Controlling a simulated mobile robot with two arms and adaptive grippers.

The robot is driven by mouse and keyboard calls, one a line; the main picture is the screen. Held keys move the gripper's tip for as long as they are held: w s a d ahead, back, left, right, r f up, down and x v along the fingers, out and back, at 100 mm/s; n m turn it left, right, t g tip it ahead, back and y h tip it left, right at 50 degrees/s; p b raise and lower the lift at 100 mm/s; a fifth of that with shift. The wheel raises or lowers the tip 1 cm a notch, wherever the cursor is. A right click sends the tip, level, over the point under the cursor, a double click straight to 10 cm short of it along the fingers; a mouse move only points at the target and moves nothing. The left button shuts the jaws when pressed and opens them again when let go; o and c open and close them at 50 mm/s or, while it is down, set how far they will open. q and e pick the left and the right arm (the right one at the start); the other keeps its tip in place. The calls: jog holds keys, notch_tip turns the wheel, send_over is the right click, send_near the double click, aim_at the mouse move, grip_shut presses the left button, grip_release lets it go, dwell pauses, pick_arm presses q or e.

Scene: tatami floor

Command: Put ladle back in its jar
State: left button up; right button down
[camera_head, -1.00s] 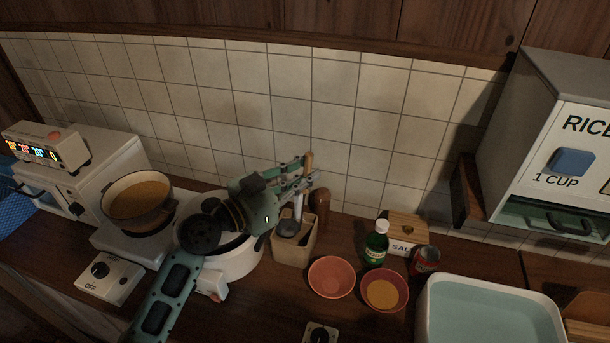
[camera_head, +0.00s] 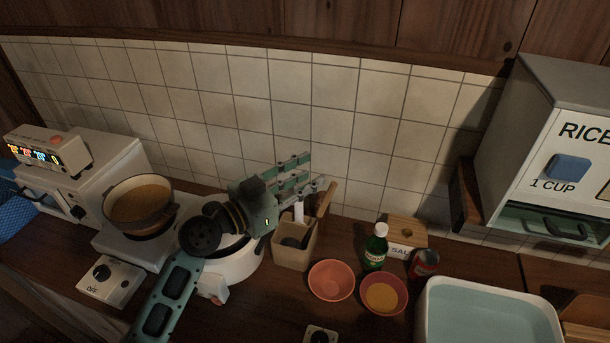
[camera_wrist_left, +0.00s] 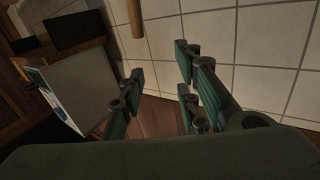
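The ladle's wooden handle (camera_head: 327,199) leans to the right out of the square beige jar (camera_head: 312,249) in the head view. A dark part shows inside the jar's mouth, probably the ladle's lower end. My left gripper (camera_head: 318,172) is above the jar, just left of the handle's top, with its fingers spread and nothing between them. In the left wrist view, the open fingers (camera_wrist_left: 158,92) are apart and the wooden handle (camera_wrist_left: 137,18) shows beyond them at the top. My right gripper is not in view.
A pan (camera_head: 138,203) is on the burner at left. Two bowls (camera_head: 331,281) (camera_head: 384,293), a green bottle (camera_head: 376,247), a salt box (camera_head: 407,233) and a red can (camera_head: 424,263) are right of the jar. The tiled wall is behind.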

pick_arm(q)
jog(key=b+v, duration=0.5)
jog(key=v, duration=0.7)
jog(key=shift+r, duration=0.2)
